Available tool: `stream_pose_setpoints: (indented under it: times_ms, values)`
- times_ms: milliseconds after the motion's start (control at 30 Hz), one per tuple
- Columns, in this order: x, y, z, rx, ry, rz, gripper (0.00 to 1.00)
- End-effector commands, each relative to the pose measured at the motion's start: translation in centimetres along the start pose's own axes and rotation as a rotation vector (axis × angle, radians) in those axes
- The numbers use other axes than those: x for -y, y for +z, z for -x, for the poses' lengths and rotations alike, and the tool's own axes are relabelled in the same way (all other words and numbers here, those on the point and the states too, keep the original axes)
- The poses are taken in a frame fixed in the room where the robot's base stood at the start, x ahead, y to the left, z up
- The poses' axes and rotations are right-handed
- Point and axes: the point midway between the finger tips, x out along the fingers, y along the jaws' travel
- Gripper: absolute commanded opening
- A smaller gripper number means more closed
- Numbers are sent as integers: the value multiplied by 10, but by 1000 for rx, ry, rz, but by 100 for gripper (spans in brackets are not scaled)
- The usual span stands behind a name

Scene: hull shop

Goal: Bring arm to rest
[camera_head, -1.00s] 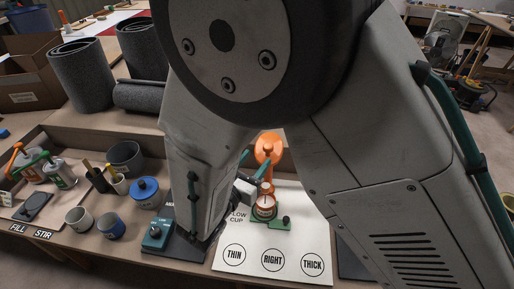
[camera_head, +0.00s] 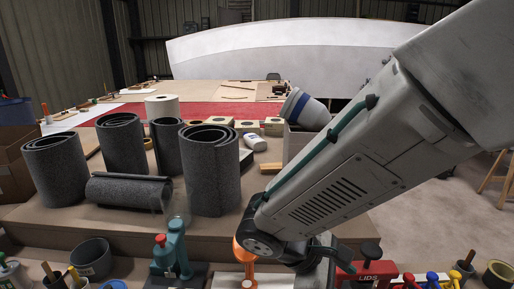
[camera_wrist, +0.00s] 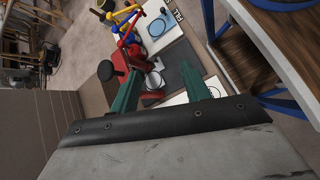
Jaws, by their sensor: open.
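My arm (camera_head: 335,180) reaches down from the upper right in the head view, and its lower end is at the bench's front. The fingers cannot be made out there. In the wrist view my gripper (camera_wrist: 160,90) shows two green fingers set apart, with nothing held between them. Beyond the fingers are a small pale round cup (camera_wrist: 153,80) and a red stand with a black knob (camera_wrist: 108,70); they appear apart from the fingers, though the distance is hard to judge.
Below the arm are an orange device (camera_head: 242,256), a teal press (camera_head: 172,255) and a red LIDS rack (camera_head: 366,274). Several grey foam rolls (camera_head: 212,170) stand at left. A white hull (camera_head: 290,55) fills the back. Open floor (camera_head: 425,215) lies to the right.

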Motion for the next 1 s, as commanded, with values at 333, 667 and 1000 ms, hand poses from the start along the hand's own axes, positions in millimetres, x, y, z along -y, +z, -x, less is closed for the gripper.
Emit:
stream_pose_setpoints:
  times_ms: [333, 667, 1000]
  values:
    - [19, 86, 1, -304, -486, -557, 47]
    - [22, 152, 7, -546, -666, -992, 47]
    - [16, 176, 0, -573, -654, -1117, 47]
